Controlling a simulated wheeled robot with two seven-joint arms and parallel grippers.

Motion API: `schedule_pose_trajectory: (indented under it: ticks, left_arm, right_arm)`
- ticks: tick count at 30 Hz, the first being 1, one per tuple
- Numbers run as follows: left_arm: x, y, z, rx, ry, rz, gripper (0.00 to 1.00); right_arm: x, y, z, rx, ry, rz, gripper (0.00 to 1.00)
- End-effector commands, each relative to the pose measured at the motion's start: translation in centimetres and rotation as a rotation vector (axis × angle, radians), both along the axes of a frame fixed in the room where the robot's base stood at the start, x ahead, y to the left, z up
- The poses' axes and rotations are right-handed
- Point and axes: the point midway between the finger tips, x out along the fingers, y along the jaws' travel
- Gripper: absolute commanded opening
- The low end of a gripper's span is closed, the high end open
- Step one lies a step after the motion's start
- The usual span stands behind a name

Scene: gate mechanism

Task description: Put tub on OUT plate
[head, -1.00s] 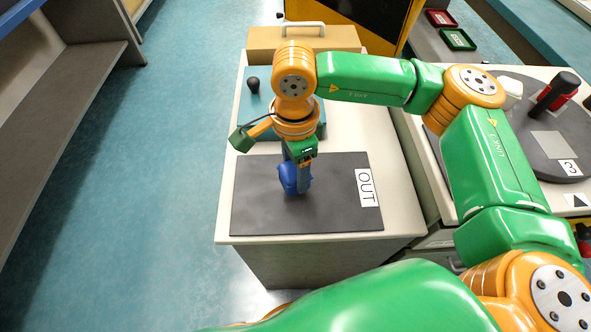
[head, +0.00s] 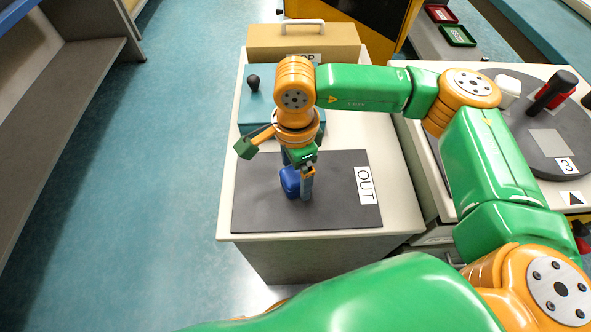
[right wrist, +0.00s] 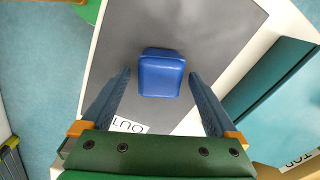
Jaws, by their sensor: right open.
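The blue tub (head: 290,181) stands on the dark grey OUT plate (head: 255,212), left of the white OUT label (head: 365,185). My right gripper (head: 304,187) is low over the plate beside the tub. In the right wrist view the tub (right wrist: 161,75) lies between the two blue fingers of the right gripper (right wrist: 159,76), with a gap on each side, so the gripper is open and does not hold it. Part of the tub is hidden behind a finger in the head view. My left gripper is out of view.
Behind the plate is a teal block with a black knob (head: 254,83), partly hidden by my right arm. A tan box with a white handle (head: 330,47) stands at the counter's back. At right is a dark round table (head: 519,113). The plate's left part is clear.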

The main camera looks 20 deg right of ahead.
Motion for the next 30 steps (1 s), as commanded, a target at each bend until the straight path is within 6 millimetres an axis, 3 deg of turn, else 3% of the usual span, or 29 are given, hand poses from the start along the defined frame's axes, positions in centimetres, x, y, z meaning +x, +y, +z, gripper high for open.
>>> schedule_pose_trajectory:
  ticks: [9,13,30]
  left_arm:
    - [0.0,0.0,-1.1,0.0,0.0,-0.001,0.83]
    - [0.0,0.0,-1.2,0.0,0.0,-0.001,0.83]
    - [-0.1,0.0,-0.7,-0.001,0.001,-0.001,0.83]
  right_arm:
    - [0.1,0.1,8.4,0.003,-0.006,0.0,0.94]
    - [0.1,0.1,10.8,0.002,-0.005,0.0,0.94]
    - [0.0,0.1,12.1,0.001,-0.002,0.001,0.94]
